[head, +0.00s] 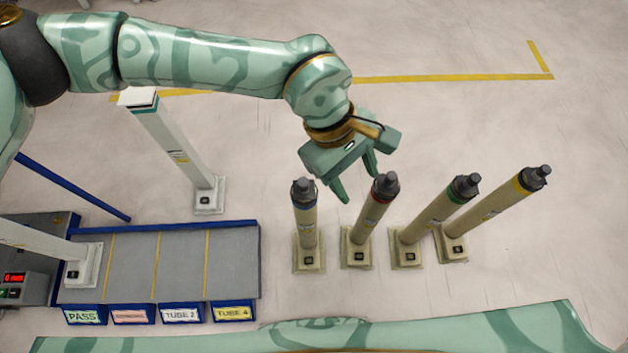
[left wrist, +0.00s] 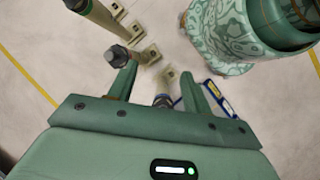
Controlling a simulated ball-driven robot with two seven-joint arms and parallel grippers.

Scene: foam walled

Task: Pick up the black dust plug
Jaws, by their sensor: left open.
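Several beige posts stand on square feet, each topped by a dark grey to black plug. Their bands are blue (head: 304,190), red (head: 385,185), green (head: 464,187) and yellow (head: 535,178). The plugs look alike, so I cannot tell which one the task means. My left gripper (head: 357,186) is open and empty, pointing down between the blue-banded and red-banded posts in the head view. In the left wrist view, the blue-banded plug (left wrist: 162,100) shows between the open fingers (left wrist: 159,85), and another dark plug (left wrist: 117,56) is just beside the left finger. My right gripper is out of view.
A grey bench (head: 183,262) with blue edges and labels such as PASS and TUBE 2 stands at the left. White posts (head: 175,145) stand behind it and at its left end. A red-lit control box (head: 20,285) is at far left. Floor behind the posts is clear.

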